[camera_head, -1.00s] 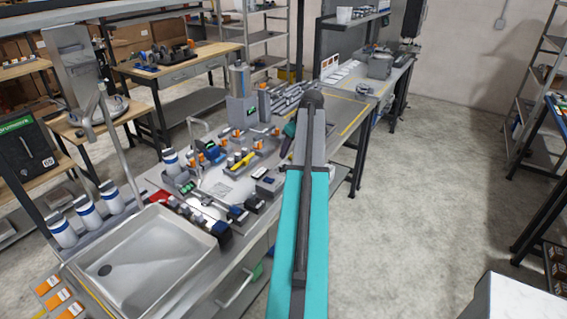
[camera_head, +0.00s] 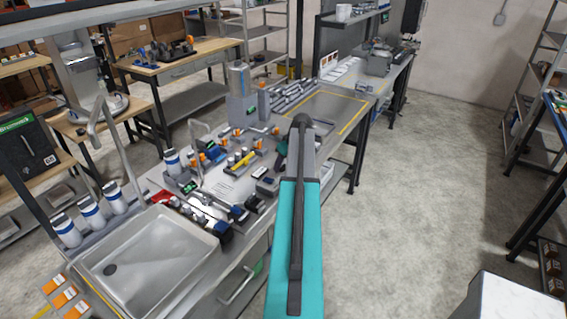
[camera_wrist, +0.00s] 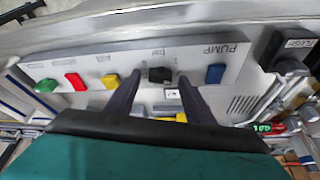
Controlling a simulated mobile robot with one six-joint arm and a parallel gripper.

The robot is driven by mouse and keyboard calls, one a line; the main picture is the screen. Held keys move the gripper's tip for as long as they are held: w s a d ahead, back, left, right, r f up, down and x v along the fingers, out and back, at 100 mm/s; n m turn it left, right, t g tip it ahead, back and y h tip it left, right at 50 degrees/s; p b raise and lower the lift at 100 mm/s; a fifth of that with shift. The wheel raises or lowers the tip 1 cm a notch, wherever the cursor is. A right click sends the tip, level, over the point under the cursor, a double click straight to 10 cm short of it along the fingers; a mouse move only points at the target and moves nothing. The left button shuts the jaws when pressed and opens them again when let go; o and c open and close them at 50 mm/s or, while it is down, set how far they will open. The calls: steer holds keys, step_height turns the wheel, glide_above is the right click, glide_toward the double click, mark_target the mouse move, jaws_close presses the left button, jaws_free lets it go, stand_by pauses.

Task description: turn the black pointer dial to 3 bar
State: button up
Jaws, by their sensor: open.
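In the wrist view a pale panel (camera_wrist: 215,50) shows upside down, with the word PUMP on it. The black dial (camera_wrist: 160,75) sits in the panel's row of coloured knobs, under a small label that seems to read "bar". Its pointer direction and scale numbers are too small to read. My gripper (camera_wrist: 158,84) is open, with one dark finger on each side of the black dial. I cannot tell whether either finger touches it. In the head view my arm hides the panel and my gripper's fingertips.
Beside the dial are a blue knob (camera_wrist: 215,73), a yellow knob (camera_wrist: 110,82), a red knob (camera_wrist: 75,81) and a green knob (camera_wrist: 45,85). A FLUSH button block (camera_wrist: 291,52) is at the right. The bench has a sink (camera_head: 150,262) and many small items; the floor (camera_head: 420,190) is clear.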

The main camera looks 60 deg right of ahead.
steer(key=shift+f, duration=0.2)
steer(key=shift+c, duration=0.3)
steer(key=c, duration=1)
steer(key=shift+m+b, duration=0.5)
steer(key=shift+b, duration=0.15)
steer(key=shift+w+a+f+m+h+b, duration=0.15)
steer(key=shift+m+h+b, duration=0.35)
steer(key=shift+m+b, duration=0.35)
steer(key=shift+m+g+h+b, duration=0.3)
steer(key=shift+m+b, duration=0.5)
steer(key=shift+m, duration=0.25)
steer(key=shift+r+m+g+h+b, duration=0.1)
steer(key=shift+m+g+h+b, duration=0.4)
steer(key=shift+m, duration=0.75)
steer(key=shift+r+m+g+h+b, duration=0.1)
steer(key=shift+m+g+b, duration=0.2)
steer(key=shift+m+b, duration=0.75)
steer(key=shift+m, duration=0.4)
